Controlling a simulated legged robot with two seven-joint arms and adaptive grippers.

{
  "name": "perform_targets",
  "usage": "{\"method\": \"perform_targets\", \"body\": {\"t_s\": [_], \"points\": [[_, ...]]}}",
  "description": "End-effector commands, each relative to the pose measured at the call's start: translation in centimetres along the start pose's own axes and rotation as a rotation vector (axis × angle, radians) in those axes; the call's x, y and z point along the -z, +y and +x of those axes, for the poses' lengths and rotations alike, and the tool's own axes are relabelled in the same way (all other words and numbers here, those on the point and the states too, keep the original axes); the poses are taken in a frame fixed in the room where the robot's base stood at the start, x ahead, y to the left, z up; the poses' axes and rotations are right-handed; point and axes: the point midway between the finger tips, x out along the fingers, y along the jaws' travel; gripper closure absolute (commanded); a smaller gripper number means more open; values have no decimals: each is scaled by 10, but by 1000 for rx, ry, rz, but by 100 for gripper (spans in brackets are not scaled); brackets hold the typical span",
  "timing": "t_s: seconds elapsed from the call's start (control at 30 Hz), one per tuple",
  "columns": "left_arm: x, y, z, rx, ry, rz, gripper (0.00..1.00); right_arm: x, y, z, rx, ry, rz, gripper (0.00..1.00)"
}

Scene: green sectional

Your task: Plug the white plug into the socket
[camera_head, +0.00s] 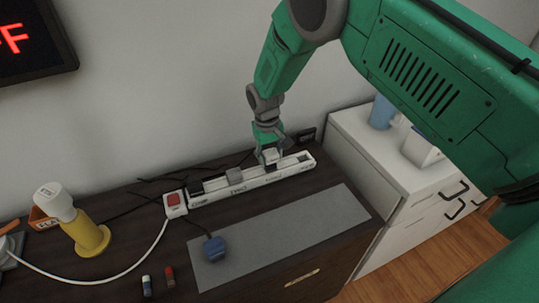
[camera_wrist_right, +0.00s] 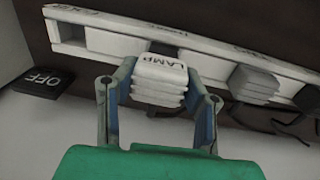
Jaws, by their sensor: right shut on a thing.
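The white plug (camera_wrist_right: 160,80), marked LAMP, is between the fingers of my right gripper (camera_wrist_right: 158,100). In the head view the plug (camera_head: 271,157) is at the right part of the white socket strip (camera_head: 255,181). My right gripper (camera_head: 269,149) is shut on it from above. In the wrist view the plug's far end meets the strip (camera_wrist_right: 110,40); its prongs are hidden, so I cannot tell how deep it sits. An open socket bay (camera_wrist_right: 72,33) shows beside it. A grey plug (camera_head: 234,176) sits in the strip further left. My left gripper is not in view.
A red switch (camera_head: 174,201) is at the strip's left end. A blue plug (camera_head: 214,248) lies on the grey mat (camera_head: 290,235). A yellow lamp (camera_head: 88,238) stands left. A black OFF box (camera_head: 306,135) is behind the strip. A white cabinet (camera_head: 375,150) stands right.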

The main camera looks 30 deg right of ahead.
Motion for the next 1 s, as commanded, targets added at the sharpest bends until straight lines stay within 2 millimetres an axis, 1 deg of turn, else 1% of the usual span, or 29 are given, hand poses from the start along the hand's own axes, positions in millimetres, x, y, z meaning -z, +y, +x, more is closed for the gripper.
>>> {"method": "perform_targets", "body": {"t_s": [0.37,1.0], "points": [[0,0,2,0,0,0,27,0,0,3,0,0,0,100],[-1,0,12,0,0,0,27,0,-1,19,0,0,0,100]]}}
